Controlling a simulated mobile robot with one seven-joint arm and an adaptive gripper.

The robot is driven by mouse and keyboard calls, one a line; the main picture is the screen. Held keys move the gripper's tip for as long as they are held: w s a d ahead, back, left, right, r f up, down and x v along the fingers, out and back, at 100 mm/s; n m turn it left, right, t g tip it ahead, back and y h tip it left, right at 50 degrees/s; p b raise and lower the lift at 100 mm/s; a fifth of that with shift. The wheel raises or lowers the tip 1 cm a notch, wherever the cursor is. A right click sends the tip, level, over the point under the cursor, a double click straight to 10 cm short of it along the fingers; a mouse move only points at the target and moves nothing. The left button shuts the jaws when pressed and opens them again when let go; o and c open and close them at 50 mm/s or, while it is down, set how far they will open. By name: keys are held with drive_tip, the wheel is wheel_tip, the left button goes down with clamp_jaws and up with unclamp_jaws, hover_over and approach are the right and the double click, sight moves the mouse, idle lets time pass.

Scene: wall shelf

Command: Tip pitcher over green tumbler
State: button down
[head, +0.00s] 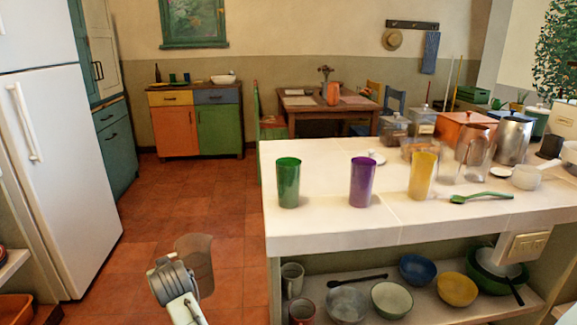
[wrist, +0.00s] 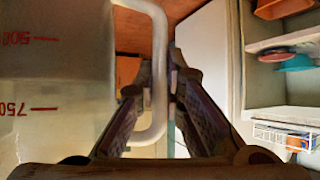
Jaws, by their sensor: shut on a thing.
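The pitcher (head: 202,262) is clear and shows faintly over the red floor in the head view. In the wrist view the pitcher (wrist: 60,75) fills the left side, with red volume marks and a pale handle (wrist: 158,70). My gripper (head: 187,275) is shut on the pitcher's handle; its fingers (wrist: 172,80) close around the handle in the wrist view. The pitcher looks about upright, left of the counter and apart from it. The green tumbler (head: 288,183) stands upright near the counter's front left corner, up and to the right of my gripper. I cannot see what the pitcher holds.
A purple tumbler (head: 361,183) and a yellow tumbler (head: 422,176) stand right of the green one on the white counter (head: 325,215). Bowls and mugs fill the shelf below. A fridge (head: 65,170) stands at the left.

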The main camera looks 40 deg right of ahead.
drive_tip(key=s+d+r, duration=0.1)
drive_tip(key=d+r, duration=0.2)
drive_tip(key=r, duration=0.6)
drive_tip(key=s+d+r, duration=0.1)
drive_tip(key=d+r, duration=0.1)
drive_tip(key=r, duration=0.8)
drive_tip(key=s+d+r+m+h, duration=0.2)
drive_tip(key=s+r, duration=0.6)
drive_tip(key=r, duration=0.5)
drive_tip(key=shift+s+r, duration=0.2)
drive_tip(key=shift+s, duration=0.2)
drive_tip(key=shift+d, duration=0.15)
drive_tip(key=s+d+r+m+t+y+p, duration=0.1)
drive_tip(key=s+d+r+m+t+y, duration=0.1)
drive_tip(key=d+r+m+y, duration=0.3)
drive_tip(key=shift+d+r, duration=0.35)
drive_tip(key=shift+r, duration=0.5)
drive_tip(key=shift+s+d+r+m+t+y, duration=0.1)
drive_tip(key=shift+d+r+m+t+y, duration=0.2)
drive_tip(key=shift+r, duration=0.25)
drive_tip(key=shift+s+d+r+m+t+y, duration=0.1)
drive_tip(key=shift+d+r+m+t+y, duration=0.15)
drive_tip(key=shift+r, duration=0.3)
drive_tip(key=shift+d+r+m+y, duration=0.15)
drive_tip(key=shift+d+m+y, duration=0.1)
drive_tip(key=shift+d+m, duration=0.1)
idle(1.5)
